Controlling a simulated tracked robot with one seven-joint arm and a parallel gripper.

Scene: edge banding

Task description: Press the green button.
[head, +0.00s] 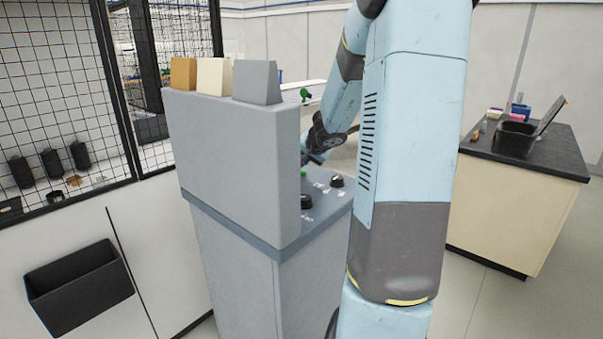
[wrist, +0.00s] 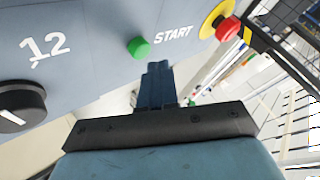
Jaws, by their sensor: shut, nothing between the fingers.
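The green button (wrist: 138,47) sits on the grey control panel (wrist: 85,45), left of the word START, in the wrist view. In the head view a small part of the green button (head: 303,172) shows beside the cabinet's raised back. My gripper (wrist: 158,66) is shut and empty. In the wrist view its fingertips appear just below and right of the button. I cannot tell whether they touch it. In the head view my arm and the cabinet hide the fingertips.
A red knob on a yellow base (wrist: 222,25) is right of START. A black dial (wrist: 20,105) marked 12 is at left. In the head view, black knobs (head: 337,181) stand on the panel, and a dark-topped bench (head: 555,155) stands at right. A wire cage (head: 60,80) stands at left.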

